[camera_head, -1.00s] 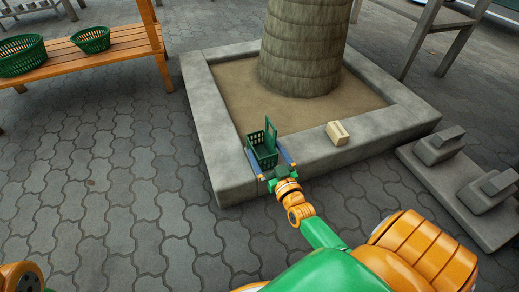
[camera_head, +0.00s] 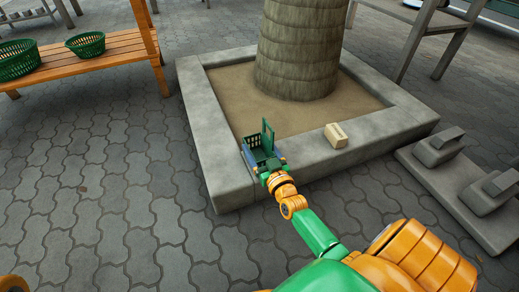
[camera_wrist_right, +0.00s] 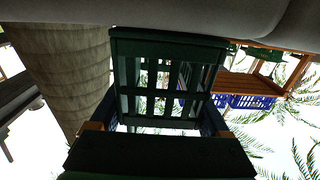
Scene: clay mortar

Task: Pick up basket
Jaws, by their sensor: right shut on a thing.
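The small dark green basket (camera_head: 268,137) is at the front left corner of the stone planter border, with its raised back side or handle standing up. My right gripper (camera_head: 266,163) is shut on the basket, with its blue fingers on either side of it. In the right wrist view the slatted basket (camera_wrist_right: 165,75) fills the middle, between the two fingers. I cannot tell whether its bottom touches the stone. My left gripper is not in view.
A cream block (camera_head: 336,135) lies on the border (camera_head: 205,140) to the right of the basket. A palm trunk (camera_head: 297,50) rises behind. Green baskets (camera_head: 86,44) stand on a wooden bench at left. Stone blocks (camera_head: 437,148) are at right. Paving at left is clear.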

